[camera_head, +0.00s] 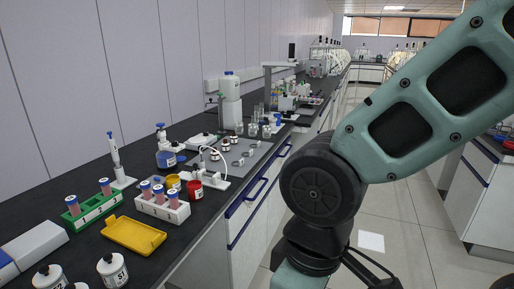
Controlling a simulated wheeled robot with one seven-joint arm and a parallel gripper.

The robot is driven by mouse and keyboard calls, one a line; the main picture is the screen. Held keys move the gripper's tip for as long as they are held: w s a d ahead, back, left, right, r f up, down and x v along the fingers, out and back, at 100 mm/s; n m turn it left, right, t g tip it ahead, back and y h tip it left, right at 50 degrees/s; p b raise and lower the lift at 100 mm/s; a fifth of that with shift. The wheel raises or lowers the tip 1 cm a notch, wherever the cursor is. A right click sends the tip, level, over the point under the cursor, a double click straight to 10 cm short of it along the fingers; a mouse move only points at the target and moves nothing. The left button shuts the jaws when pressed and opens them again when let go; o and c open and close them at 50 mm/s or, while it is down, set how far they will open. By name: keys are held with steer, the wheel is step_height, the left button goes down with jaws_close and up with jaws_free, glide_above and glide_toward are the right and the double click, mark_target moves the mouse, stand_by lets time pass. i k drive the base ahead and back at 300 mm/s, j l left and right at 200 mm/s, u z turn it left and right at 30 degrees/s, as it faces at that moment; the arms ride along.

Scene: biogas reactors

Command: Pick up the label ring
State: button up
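Small grey ring-like pieces lie flat on a grey mat (262,147) on the dark bench, left of my arm. One ring-like piece (238,163) is near the mat's front edge, and others sit just behind it. They are too small for me to tell which is the label ring. My arm fills the right side of the picture, with a dark round joint in the middle. My gripper's fingers do not show, and nothing is seen in its grasp.
A yellow tray (135,235), a white tube rack (162,208), a green tube rack (90,207), a red jar (194,190) and a blue-liquid bottle (166,157) crowd the near bench. The floor aisle (415,220) is clear.

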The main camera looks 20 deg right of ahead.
mark_target(242, 162)
steer(key=i+u, duration=0.2)
steer(key=i, duration=0.35)
steer(key=i+l+u, duration=0.2)
steer(key=i, duration=0.4)
steer(key=i+l+u, duration=0.2)
steer(key=i, duration=0.35)
